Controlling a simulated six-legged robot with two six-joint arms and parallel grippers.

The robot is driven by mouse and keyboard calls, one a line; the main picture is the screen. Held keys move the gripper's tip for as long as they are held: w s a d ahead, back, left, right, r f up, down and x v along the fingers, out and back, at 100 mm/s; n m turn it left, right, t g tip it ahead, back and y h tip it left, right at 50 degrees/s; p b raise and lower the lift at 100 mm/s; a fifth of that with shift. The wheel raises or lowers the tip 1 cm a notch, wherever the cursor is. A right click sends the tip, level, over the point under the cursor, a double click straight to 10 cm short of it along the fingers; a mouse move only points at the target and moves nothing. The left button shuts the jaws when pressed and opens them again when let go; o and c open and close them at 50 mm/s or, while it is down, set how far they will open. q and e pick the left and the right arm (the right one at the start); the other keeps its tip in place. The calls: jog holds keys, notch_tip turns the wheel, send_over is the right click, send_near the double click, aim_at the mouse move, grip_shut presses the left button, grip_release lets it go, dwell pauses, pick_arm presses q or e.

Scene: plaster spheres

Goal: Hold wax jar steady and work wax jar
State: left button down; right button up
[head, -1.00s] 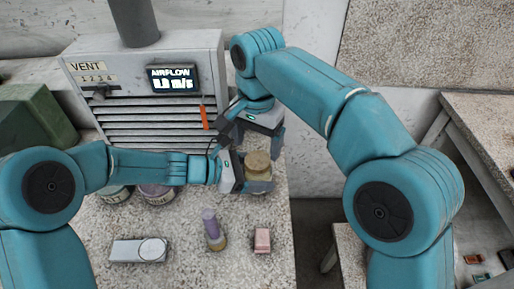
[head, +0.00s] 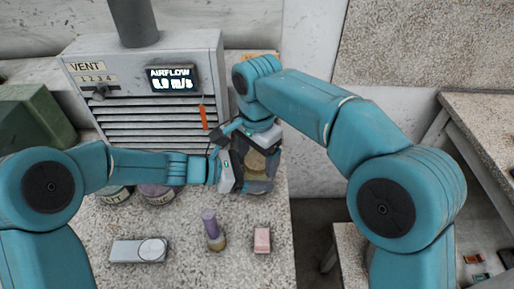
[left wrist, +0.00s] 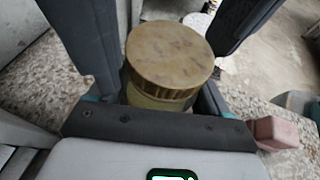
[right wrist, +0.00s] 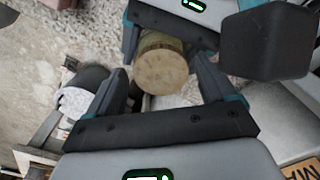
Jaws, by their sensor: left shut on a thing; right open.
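The wax jar, a yellowish jar with a tan ridged lid (head: 256,163), stands upright at the right end of the bench. My left gripper (head: 256,184) comes in from the left and is shut on its body. In the left wrist view the lid (left wrist: 170,55) fills the space between the fingers, with the pale body below. My right gripper (head: 259,150) is above the jar, pointing down and open. In the right wrist view the round lid (right wrist: 161,68) lies between its spread fingers, with a gap visible at the sides. The jar's base is hidden.
A vent unit (head: 140,65) stands behind. A purple-capped bottle (head: 212,229), a pink block (head: 262,240) and a small scale (head: 125,251) lie in front. Jars (head: 157,193) sit behind my left arm. The bench's right edge is close to the wax jar.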

jog(key=c, duration=1.1)
jog(key=n, duration=0.3)
jog(key=o, duration=1.2)
jog(key=shift+s, duration=0.1)
jog(key=shift+a+r, duration=0.1)
